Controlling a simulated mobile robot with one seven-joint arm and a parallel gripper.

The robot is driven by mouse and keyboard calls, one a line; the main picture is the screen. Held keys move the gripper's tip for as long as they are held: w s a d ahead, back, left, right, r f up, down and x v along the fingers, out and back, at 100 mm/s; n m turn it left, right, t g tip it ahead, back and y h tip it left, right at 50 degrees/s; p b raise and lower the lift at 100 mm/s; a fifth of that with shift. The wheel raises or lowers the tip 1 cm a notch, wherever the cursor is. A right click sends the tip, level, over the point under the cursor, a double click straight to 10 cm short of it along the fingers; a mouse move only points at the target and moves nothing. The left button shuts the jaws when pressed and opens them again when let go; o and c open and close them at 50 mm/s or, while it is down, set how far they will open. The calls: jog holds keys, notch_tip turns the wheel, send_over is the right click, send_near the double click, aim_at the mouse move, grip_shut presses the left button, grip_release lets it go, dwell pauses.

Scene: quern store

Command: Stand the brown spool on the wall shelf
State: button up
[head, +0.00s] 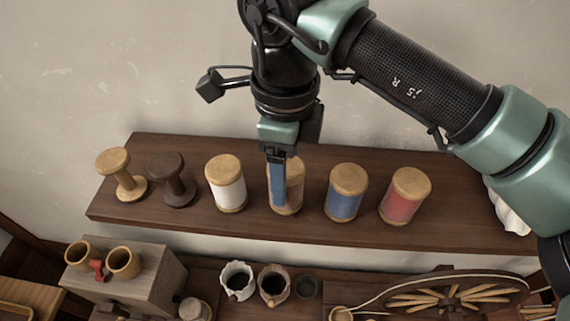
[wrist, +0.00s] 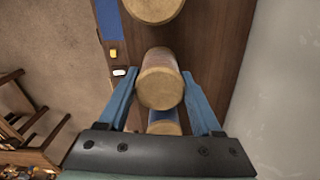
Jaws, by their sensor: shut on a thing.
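The brown spool (head: 295,193), wound with brown thread and capped in pale wood, is upright in the row on the dark wooden wall shelf (head: 450,222). Its base appears to rest on the shelf, level with its neighbours. My gripper (head: 278,190) points down and is shut on it, with one blue finger covering part of its front. In the wrist view the spool (wrist: 160,82) lies between both blue fingers, its round end facing the camera.
A white spool (head: 226,187) stands just left and a blue spool (head: 345,195) just right, with a red spool (head: 404,199) beyond. Bare light (head: 122,175) and dark (head: 173,182) spools stand farther left. A spoked wheel (head: 450,298) and jugs (head: 238,280) sit below. The shelf right of the red spool is mostly clear.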

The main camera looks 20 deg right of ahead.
jog(key=shift+f, duration=0.45)
jog(key=shift+f, duration=0.1)
jog(key=o, duration=1.4)
notch_tip(320, 180, up, 12)
jog(key=b, duration=0.4)
